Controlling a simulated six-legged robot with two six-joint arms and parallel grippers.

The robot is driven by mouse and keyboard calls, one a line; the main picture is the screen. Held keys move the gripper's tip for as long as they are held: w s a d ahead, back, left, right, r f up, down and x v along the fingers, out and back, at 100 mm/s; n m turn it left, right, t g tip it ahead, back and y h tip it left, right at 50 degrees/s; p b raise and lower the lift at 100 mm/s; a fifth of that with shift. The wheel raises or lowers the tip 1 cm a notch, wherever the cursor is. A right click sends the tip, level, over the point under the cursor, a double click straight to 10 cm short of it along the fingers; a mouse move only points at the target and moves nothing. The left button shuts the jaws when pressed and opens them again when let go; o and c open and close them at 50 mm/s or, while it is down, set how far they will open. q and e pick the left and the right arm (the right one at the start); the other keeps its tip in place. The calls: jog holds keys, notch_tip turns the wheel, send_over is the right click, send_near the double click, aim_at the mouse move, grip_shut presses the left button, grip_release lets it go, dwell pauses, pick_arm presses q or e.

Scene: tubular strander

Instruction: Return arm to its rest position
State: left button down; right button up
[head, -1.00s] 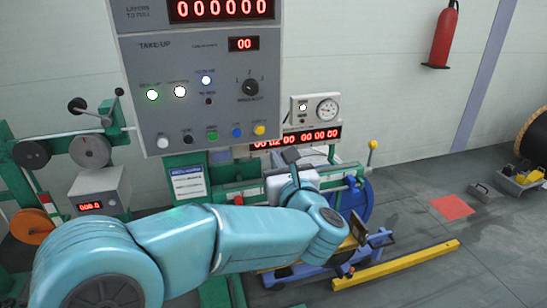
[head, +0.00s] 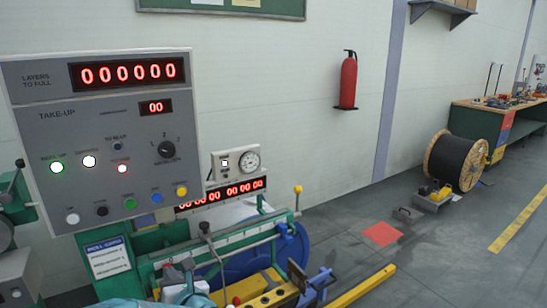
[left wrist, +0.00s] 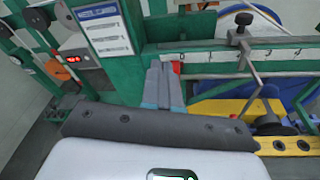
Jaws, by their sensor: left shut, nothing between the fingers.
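My left gripper (head: 186,266) is low in the head view, in front of the green machine frame, with part of my teal arm at the bottom edge. In the left wrist view its two grey fingers (left wrist: 163,84) are together and empty. They point toward the green frame (left wrist: 205,55), beside a white label card (left wrist: 103,32); I cannot tell how far off they are. My right gripper is in neither view.
The grey take-up panel (head: 105,130) stands at left, with green, white and red lamps lit. A gauge box (head: 236,162) is beyond it. A yellow floor bar (head: 362,287), red floor patch (head: 383,234) and cable reel (head: 456,160) lie right.

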pick_arm(q)
jog(key=s+d+f+m+g+h, duration=0.1)
jog(key=s+f+m+h, duration=0.3)
jog(key=f, duration=0.5)
jog(key=s+f+m+g+h, duration=0.1)
jog(key=s+f+m, duration=0.2)
jog(key=f+m, duration=0.5)
jog(key=s+d+f+m+g+h, duration=0.1)
jog(key=s+f+m+g+h, duration=0.2)
jog(key=f, duration=0.7)
jog(key=s+d+f+m+g+h, duration=0.3)
jog(key=s+d+m, duration=0.2)
jog(key=s+m, duration=0.6)
jog(key=s+d+f+m+g+h, duration=0.3)
jog(key=s+d+m, duration=0.3)
jog(key=s+m, duration=0.4)
jog(key=shift+s+d+m+g, duration=0.3)
jog(key=shift+s+m, duration=0.1)
jog(key=shift+m, duration=0.8)
jog(key=shift+f, duration=0.1)
